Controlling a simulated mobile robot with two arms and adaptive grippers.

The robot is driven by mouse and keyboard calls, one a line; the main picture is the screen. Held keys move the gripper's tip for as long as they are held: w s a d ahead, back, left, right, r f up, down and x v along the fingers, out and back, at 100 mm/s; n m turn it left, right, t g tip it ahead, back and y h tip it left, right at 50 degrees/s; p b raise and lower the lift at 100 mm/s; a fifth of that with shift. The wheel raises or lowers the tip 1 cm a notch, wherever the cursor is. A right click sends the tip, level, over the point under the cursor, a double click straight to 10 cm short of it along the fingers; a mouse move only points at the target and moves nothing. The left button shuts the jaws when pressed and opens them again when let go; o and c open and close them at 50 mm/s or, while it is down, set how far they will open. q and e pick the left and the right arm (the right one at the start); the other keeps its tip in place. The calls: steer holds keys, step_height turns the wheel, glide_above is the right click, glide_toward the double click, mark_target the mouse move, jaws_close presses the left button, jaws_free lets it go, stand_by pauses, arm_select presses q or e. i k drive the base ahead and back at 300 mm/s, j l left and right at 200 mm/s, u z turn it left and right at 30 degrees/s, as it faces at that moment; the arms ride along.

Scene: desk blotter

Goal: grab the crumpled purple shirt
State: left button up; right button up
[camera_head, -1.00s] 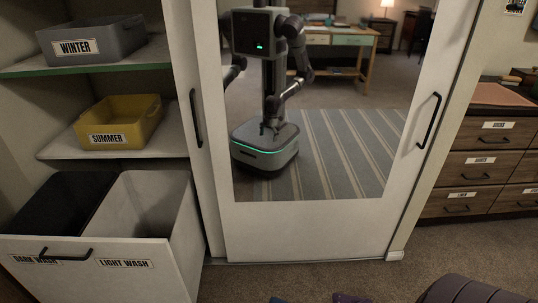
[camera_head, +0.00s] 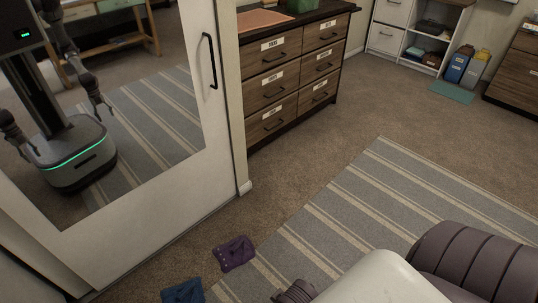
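Nothing touches the purple shirt. Neither of my grippers shows directly. Parts of my own arm fill the lower right.
The mirrored sliding door (camera_head: 205,165) stands at left. A wooden drawer chest (camera_head: 285,78) stands beyond it, and white shelving (camera_head: 415,40) at the back right. The striped rug (camera_head: 395,200) and carpet between are clear. Blue and yellow bottles (camera_head: 465,66) stand by the shelving.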

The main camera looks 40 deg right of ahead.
mark_target(236, 252)
steer(key=z, duration=0.7)
